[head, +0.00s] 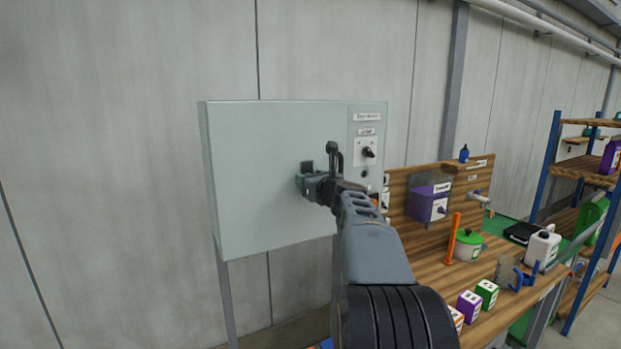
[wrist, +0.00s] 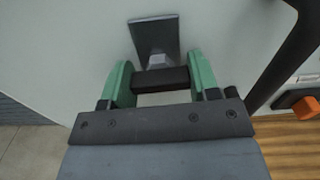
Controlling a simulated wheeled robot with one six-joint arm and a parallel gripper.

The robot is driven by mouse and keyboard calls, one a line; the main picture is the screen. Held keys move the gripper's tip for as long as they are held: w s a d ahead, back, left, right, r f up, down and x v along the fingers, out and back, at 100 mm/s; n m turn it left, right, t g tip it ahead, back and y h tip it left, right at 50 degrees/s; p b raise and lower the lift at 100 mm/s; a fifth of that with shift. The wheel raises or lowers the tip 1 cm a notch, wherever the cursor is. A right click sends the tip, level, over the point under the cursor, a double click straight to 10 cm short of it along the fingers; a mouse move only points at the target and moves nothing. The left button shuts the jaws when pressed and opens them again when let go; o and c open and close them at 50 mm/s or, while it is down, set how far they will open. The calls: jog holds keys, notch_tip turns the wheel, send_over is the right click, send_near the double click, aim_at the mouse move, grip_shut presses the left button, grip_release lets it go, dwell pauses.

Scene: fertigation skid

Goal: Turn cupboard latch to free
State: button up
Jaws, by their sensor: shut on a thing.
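The cupboard (head: 262,150) is a pale grey box on legs against the wall, its door closed as far as I can see. The cupboard latch shows in the wrist view as a grey metal plate (wrist: 155,35) on the door with a dark bar-shaped handle (wrist: 160,79) standing out from it. My gripper (head: 312,184) is at the door's right part. In the wrist view its green fingers (wrist: 160,84) are on both ends of the dark bar, shut on it. In the head view my gripper hides most of the latch.
A dark upright handle (head: 334,158) stands just right of the latch. A panel with a black rotary knob (head: 369,152) is on the cupboard's right side. A wooden bench (head: 497,259) with bottles and boxes lies to the right, and a blue-framed shelf (head: 549,160) beyond it.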

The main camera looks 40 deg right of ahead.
jog(key=shift+m, duration=0.4)
jog(key=o, duration=0.9)
jog(key=s+b, duration=0.1)
jog(key=s, duration=0.3)
jog(key=s+a+b, duration=0.1)
jog(key=s, duration=0.4)
jog(key=s+a+b, duration=0.1)
jog(key=s, duration=0.3)
jog(key=shift+s, duration=0.35)
